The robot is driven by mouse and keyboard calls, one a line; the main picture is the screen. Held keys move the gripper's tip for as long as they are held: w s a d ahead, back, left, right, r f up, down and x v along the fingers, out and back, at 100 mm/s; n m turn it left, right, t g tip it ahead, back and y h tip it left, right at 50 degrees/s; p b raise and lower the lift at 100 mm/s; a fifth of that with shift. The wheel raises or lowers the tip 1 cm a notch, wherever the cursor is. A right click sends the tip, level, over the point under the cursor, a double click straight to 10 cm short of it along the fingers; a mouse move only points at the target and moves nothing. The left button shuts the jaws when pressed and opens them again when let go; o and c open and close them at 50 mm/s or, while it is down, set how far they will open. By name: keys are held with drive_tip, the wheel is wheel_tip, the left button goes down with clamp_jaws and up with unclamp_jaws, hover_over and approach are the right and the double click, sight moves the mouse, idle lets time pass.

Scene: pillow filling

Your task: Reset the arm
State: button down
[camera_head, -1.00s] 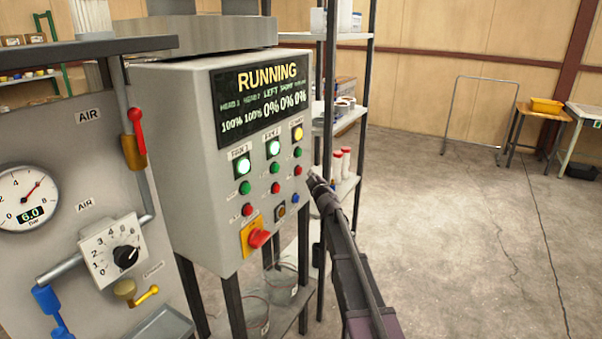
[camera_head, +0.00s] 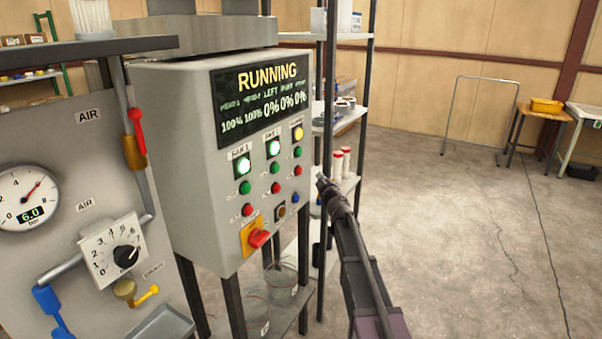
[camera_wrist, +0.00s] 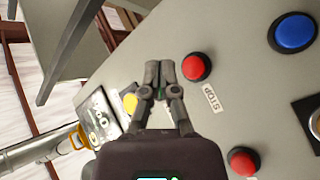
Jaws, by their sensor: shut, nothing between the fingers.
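My gripper (camera_head: 322,183) is shut and empty. In the head view it is just right of the grey control box (camera_head: 160,150), apart from the panel's lower right part. In the wrist view my gripper (camera_wrist: 160,72) points along the panel face, with a red button (camera_wrist: 196,67) labelled STOP just right of its fingertips. A blue button (camera_wrist: 292,33) and another red button (camera_wrist: 243,161) lie farther right. The box's display (camera_head: 262,100) reads RUNNING, with 100% twice and 0% on the other readings. Three lamps above the buttons are lit.
An air panel with a gauge (camera_head: 27,198), a dial (camera_head: 125,256) and a red-handled valve (camera_head: 136,130) stands at the left. A shelf rack (camera_head: 345,120) stands behind the box. A red emergency knob (camera_head: 258,238) sticks out low. Open floor (camera_head: 450,230) lies to the right.

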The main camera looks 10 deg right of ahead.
drive_tip(key=s+d+f+m+g+h, duration=0.4)
drive_tip(key=s+f+m, duration=0.1)
drive_tip(key=s, duration=0.3)
drive_tip(key=s+d+f+m+g+h, duration=0.3)
drive_tip(key=s+f+m+g+h, duration=0.15)
drive_tip(key=s, duration=0.45)
drive_tip(key=s+a+f+g+y, duration=0.2)
drive_tip(key=s+f+g, duration=0.1)
drive_tip(key=s, duration=0.6)
drive_tip(key=s+a+f+m+g+y, duration=0.1)
drive_tip(key=s+a+f+g+y, duration=0.1)
drive_tip(key=s, duration=0.7)
drive_tip(key=s+a+f+m+g+y, duration=0.1)
drive_tip(key=s+a+f+g, duration=0.3)
drive_tip(key=s, duration=0.5)
drive_tip(key=shift+a+f+g+y, duration=0.15)
drive_tip(key=shift+f+g+y, duration=0.3)
drive_tip(key=shift+f+g, duration=0.15)
